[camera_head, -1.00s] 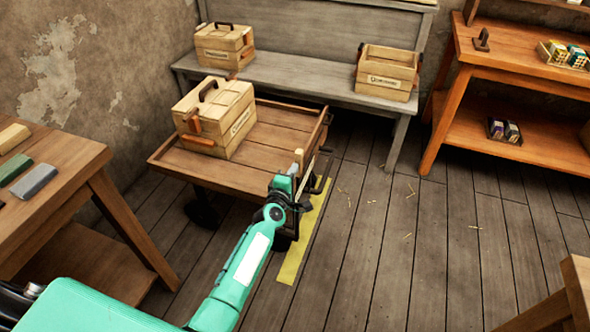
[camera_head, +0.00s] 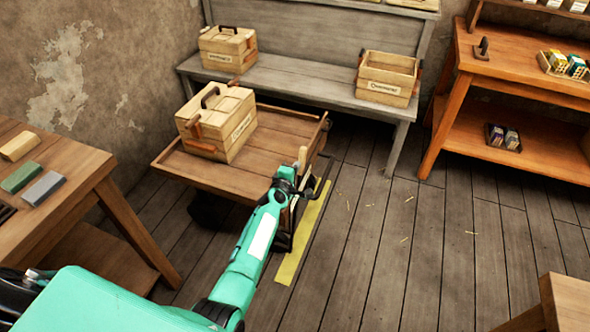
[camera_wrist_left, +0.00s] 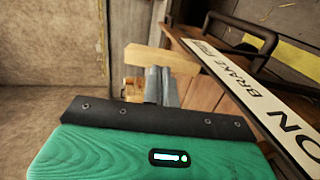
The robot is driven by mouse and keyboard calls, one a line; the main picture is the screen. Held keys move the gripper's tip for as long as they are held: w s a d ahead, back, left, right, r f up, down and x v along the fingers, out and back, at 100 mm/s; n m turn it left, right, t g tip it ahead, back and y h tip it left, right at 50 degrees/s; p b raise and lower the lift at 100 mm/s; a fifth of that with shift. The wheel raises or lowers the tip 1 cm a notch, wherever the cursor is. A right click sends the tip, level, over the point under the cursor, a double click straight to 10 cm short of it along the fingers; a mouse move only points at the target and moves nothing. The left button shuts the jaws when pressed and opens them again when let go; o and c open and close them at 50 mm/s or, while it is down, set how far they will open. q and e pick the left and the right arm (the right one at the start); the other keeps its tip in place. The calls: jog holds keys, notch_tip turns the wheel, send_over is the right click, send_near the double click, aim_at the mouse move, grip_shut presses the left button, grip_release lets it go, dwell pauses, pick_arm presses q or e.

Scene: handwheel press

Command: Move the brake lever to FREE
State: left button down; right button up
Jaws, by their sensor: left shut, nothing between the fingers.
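A wooden cart (camera_head: 178,166) stands in the middle left. A pale upright handle (camera_head: 303,158), which looks like the brake lever's grip, shows at its right end, just beyond my left gripper (camera_head: 288,183). My gripper hides the lever's lower part. In the left wrist view, the white brake plate (camera_wrist_left: 248,88) runs diagonally at the right, with ON at its lower right end and small lettering at its far end. My left gripper's fingers (camera_wrist_left: 160,86) are shut and empty, beside the plate. A pale wooden piece (camera_wrist_left: 160,57) shows just past them; I cannot tell whether they touch it.
A lidded wooden box (camera_head: 218,122) sits on the cart. A black bar (camera_wrist_left: 245,30) curves over the plate's far end. A grey bench (camera_head: 290,88) with boxes stands behind, and a workbench (camera_head: 75,190) at left. The floor (camera_head: 400,240) at right is clear.

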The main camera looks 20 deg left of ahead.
pick_arm(q)
jog(key=shift+w+r, duration=0.25)
jog(key=shift+w, duration=0.75)
pick_arm(e)
jog(key=shift+a+r, duration=0.1)
jog(key=shift+r, duration=0.15)
